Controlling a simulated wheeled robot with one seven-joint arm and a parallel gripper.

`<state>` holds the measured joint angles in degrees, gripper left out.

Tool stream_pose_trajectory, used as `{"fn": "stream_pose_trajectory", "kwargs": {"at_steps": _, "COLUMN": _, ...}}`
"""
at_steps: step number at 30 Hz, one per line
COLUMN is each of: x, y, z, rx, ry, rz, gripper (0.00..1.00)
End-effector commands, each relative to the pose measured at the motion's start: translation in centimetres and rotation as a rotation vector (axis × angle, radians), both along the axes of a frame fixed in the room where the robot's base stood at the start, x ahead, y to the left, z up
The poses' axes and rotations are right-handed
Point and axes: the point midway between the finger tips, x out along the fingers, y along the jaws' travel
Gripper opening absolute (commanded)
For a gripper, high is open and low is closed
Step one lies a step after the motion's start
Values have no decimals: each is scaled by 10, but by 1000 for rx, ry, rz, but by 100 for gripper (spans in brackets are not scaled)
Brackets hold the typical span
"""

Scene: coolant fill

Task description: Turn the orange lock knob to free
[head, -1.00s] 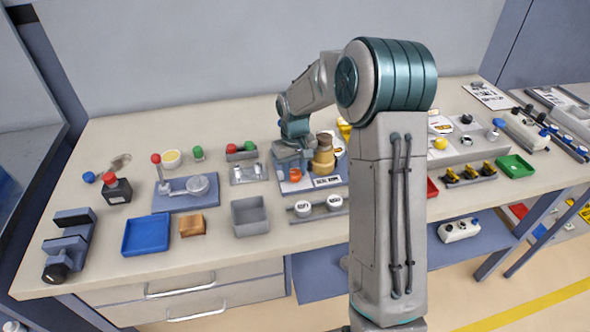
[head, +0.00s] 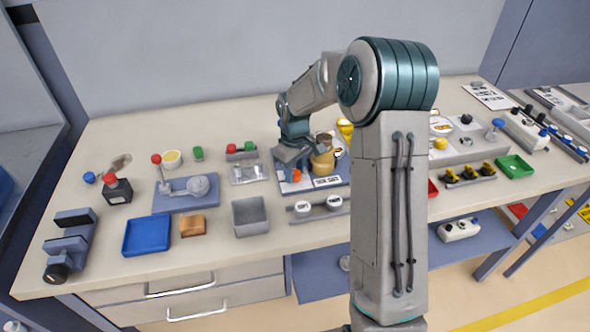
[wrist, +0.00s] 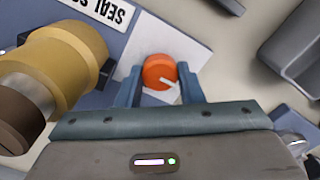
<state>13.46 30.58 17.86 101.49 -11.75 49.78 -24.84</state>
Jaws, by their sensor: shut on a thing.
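The orange lock knob (wrist: 160,72) shows in the wrist view between the two fingers of my gripper (wrist: 158,90). It has a white pointer mark that points to the lower right in that view. The knob stands on a white patch of a blue base plate, beside a tan and brown cylindrical part (wrist: 62,68). In the head view the knob (head: 297,175) is partly hidden below my gripper (head: 292,165), and the tan part (head: 323,160) stands just right of it. My gripper is shut on the knob from above.
A grey open bin (head: 250,216) and a rail with two white round caps (head: 318,207) lie in front of the plate. A metal tray with red and green knobs (head: 242,165) is to the left. A grey bin (wrist: 295,55) also shows in the wrist view.

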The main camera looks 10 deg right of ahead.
Motion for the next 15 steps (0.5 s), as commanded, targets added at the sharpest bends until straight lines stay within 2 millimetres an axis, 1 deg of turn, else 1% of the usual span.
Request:
{"fn": "stream_pose_trajectory", "kwargs": {"at_steps": 6, "x": 2, "y": 1, "z": 2, "rx": 0, "ry": -6, "rz": 2, "gripper": 11}}
{"fn": "stream_pose_trajectory", "kwargs": {"at_steps": 7, "x": 2, "y": 1, "z": 2, "rx": 0, "ry": -6, "rz": 2, "gripper": 39}}
{"fn": "stream_pose_trajectory", "kwargs": {"at_steps": 9, "x": 1, "y": 1, "z": 2, "rx": 0, "ry": -5, "rz": 2, "gripper": 56}}
{"fn": "stream_pose_trajectory", "kwargs": {"at_steps": 15, "x": 1, "y": 0, "z": 1, "rx": -1, "ry": -3, "rz": 1, "gripper": 56}}
